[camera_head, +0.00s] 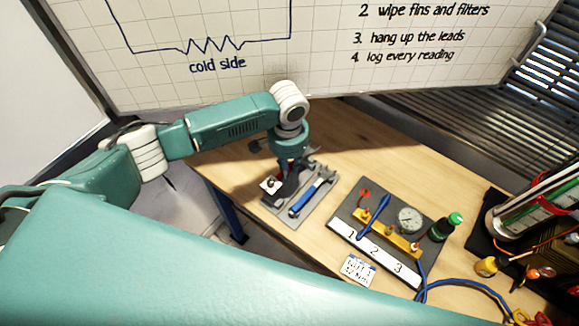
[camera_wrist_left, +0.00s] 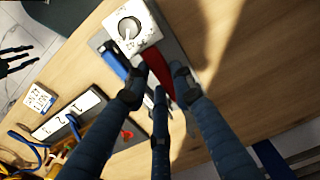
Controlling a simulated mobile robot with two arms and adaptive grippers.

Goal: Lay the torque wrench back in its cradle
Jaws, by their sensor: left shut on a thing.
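My left gripper (camera_head: 287,172) is over the left part of a grey tray (camera_head: 284,219) on the bench. In the left wrist view its dark fingers (camera_wrist_left: 160,88) are closed around a red handle (camera_wrist_left: 156,62), which a finger partly covers. Whether this red-handled tool is the torque wrench I cannot tell for sure. A blue-handled tool with a silver head (camera_head: 306,202) lies on the tray beside it. A white block with a round dial (camera_wrist_left: 131,28) sits by the red handle. My right gripper (camera_wrist_left: 14,59) shows at the left wrist view's edge, fingers apart and empty.
Bare wood lies behind the tray.

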